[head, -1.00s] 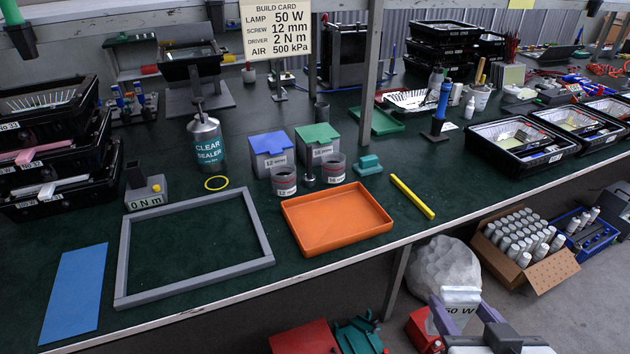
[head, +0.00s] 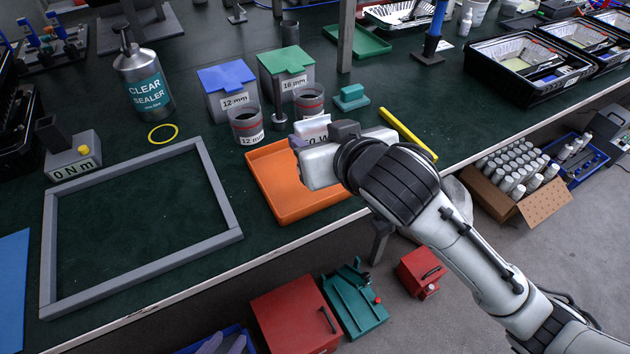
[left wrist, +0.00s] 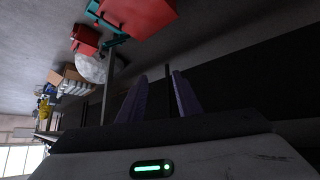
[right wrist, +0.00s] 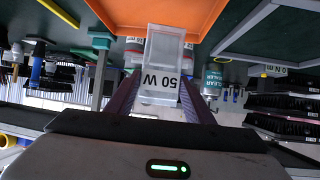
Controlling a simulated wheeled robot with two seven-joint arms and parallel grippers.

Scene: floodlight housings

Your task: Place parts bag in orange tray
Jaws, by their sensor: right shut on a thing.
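The parts bag (head: 313,125) is a small clear bag with a "50 W" label. It also shows in the right wrist view (right wrist: 162,55), upright between the purple fingers. My right gripper (head: 300,141) is shut on it and holds it over the far right part of the orange tray (head: 272,190). The arm hides part of the tray, and the visible part of its floor is empty. The tray shows in the right wrist view (right wrist: 165,14) too. My left gripper (left wrist: 160,95) is open and empty, its purple fingers apart, low at the head view's bottom edge.
Grey cups (head: 246,125) and blue (head: 228,82) and green (head: 287,65) bins stand behind the tray. A grey frame (head: 222,190) lies left of it, a yellow bar (head: 408,134) right. The table's front edge runs close before the tray. Red cases (head: 295,315) are on the floor.

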